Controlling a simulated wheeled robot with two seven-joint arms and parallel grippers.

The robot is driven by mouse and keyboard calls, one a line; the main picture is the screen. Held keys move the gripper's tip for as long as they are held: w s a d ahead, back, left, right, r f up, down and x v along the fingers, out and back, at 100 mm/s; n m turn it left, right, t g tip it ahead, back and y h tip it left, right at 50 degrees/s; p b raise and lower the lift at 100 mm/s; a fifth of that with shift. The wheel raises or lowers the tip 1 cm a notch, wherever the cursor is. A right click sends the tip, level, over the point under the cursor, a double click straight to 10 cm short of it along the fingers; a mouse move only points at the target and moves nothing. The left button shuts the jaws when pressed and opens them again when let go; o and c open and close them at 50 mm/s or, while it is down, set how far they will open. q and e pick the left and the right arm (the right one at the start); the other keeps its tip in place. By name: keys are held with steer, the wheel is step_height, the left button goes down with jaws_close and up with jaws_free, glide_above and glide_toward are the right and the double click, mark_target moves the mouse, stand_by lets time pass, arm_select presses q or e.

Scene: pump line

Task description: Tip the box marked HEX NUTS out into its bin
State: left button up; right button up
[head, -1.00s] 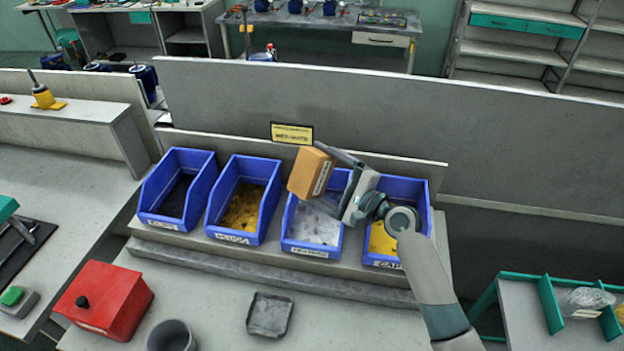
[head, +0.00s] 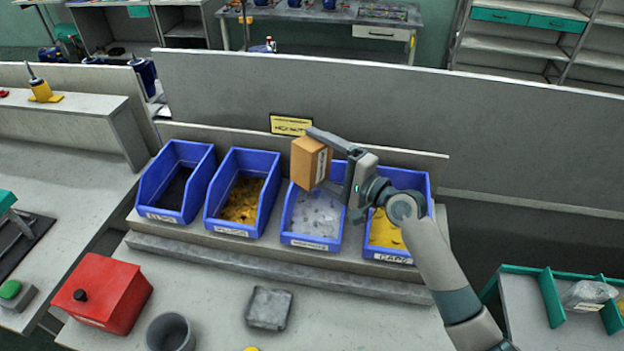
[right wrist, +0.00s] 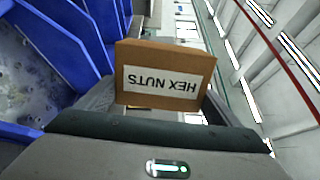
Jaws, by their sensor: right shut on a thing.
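The brown box (head: 303,162) is held by my right gripper (head: 329,163) above the blue bin with grey contents (head: 312,242), over its back part. In the right wrist view the box (right wrist: 165,58) has a white HEX NUTS label, which reads upside down there. The jaws are shut on it. Whether the box is open or holds anything cannot be seen. The bin's front label is too small to read surely; its inside, with small scattered pieces, shows at the left of the wrist view (right wrist: 35,75). My left gripper is out of view.
Blue bins stand on both sides: one with yellow pieces (head: 212,225) and one dark inside (head: 160,213) at left, CAPS (head: 388,254) at right. A yellow sign (head: 291,125) is behind. A red box (head: 103,297), grey cup (head: 170,333) and grey tray (head: 268,308) stand in front.

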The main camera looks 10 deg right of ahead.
steer(key=n, duration=0.1)
steer(key=n+b, duration=0.1)
steer(key=n, duration=0.1)
steer(key=shift+r, duration=0.35)
steer(key=shift+r+n, duration=0.3)
steer(key=shift+n, duration=0.7)
steer(key=shift+b, duration=0.3)
steer(key=n, duration=0.1)
steer(key=n+b, duration=0.1)
steer(key=n, duration=0.1)
steer(key=shift+r, duration=0.4)
steer(key=shift+r+n, duration=0.2)
steer(key=shift+n, duration=0.6)
